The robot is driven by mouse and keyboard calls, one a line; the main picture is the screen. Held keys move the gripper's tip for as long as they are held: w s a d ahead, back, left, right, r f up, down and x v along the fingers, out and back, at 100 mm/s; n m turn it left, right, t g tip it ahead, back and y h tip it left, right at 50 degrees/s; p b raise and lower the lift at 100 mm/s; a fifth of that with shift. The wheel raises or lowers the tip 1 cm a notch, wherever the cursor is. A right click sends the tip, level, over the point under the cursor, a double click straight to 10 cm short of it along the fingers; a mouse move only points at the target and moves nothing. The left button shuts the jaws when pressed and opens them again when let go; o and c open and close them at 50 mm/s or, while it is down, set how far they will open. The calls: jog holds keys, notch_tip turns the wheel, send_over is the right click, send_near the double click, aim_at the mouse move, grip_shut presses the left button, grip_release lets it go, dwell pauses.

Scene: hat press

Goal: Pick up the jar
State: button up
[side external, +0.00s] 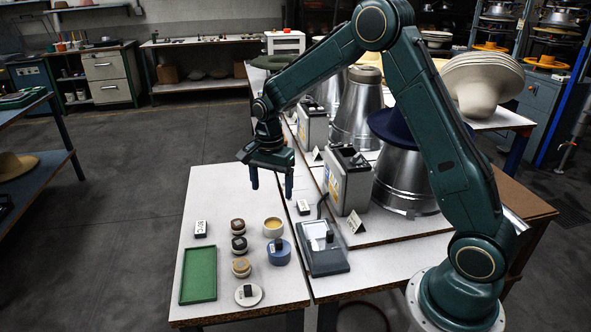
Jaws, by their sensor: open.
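My gripper (271,184) is open and empty, pointing down above the far part of the white table (225,185). Two jar-like vessels stand below it in the picture, nearer the camera. One is a small cream pot (273,228) with a yellowish top. The other is a blue round vessel (279,254) with a dark block on or in it. I cannot tell which one is the jar. My gripper is apart from both.
Several small round pieces (239,245) stand in a column left of the vessels. A white dish (248,295), a green tray (198,275) and a small sign (200,228) lie nearby. A grey device (323,248) and metal cones (405,180) stand right.

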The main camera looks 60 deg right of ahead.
send_over(272, 227)
jog(key=f, duration=0.8)
jog(key=shift+s, duration=0.25)
jog(key=shift+f, duration=0.1)
jog(key=shift+w+f, duration=0.15)
jog(key=shift+f, duration=2.4)
jog(key=shift+c, duration=0.3)
jog(key=c, duration=1.2)
jog(key=shift+o, duration=0.2)
jog(key=shift+r, duration=0.1)
notch_tip(272, 227, up, 20)
